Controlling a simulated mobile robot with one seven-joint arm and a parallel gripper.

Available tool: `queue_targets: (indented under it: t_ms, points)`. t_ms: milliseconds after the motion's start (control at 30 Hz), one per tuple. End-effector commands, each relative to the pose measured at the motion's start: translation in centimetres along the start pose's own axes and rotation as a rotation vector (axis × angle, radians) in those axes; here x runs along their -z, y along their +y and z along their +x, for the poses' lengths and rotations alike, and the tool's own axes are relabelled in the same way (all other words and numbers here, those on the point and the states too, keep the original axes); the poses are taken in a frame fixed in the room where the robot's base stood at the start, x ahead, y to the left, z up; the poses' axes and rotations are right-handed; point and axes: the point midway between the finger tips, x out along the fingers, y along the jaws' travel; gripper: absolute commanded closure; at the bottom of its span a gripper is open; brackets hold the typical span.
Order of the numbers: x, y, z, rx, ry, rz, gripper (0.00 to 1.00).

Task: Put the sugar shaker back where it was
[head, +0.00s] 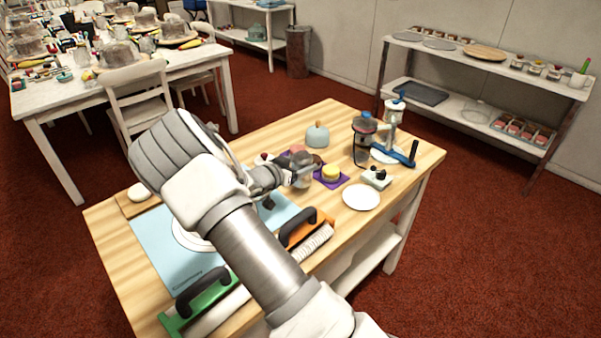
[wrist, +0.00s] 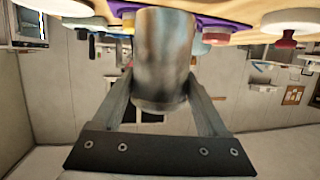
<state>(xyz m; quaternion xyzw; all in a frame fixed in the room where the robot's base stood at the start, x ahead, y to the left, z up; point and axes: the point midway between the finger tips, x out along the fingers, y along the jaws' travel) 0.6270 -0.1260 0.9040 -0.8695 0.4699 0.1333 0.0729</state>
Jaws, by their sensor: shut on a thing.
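My gripper (wrist: 162,92) is shut on a grey metal cylinder, the sugar shaker (wrist: 162,55), with one finger on each side of it. In the wrist view the scene appears upside down, with the wooden table along the top. In the head view my gripper (head: 285,176) is over the middle of the table (head: 420,160), and the shaker (head: 303,168) shows greyish at its end, just left of a purple mat (head: 345,181) with a yellow round thing (head: 331,171) on it. Whether the shaker touches the table is unclear. My arm hides part of the table.
A white plate (head: 361,197), a small black-knobbed device (head: 376,177), a dark jar (head: 363,145) and a blue-and-white stand (head: 393,125) are to the right. A blue-grey dome (head: 317,136) stands behind.

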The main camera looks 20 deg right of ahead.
Motion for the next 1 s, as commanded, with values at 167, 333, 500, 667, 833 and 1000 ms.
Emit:
queue_targets:
  t_ms: [167,333,500,667,833,1000]
  points:
    - [-2.4,0.0,0.8,0.000,0.003,-0.003,1.00]
    - [-2.4,0.0,0.8,0.001,0.003,0.001,1.00]
    - [-2.7,0.0,0.8,0.000,0.002,0.000,1.00]
    - [-3.0,0.0,0.9,0.001,0.001,0.000,0.17]
    - [-3.0,0.0,0.9,0.001,0.000,0.000,0.00]
    - [-2.9,0.0,0.9,0.001,0.001,0.000,0.00]
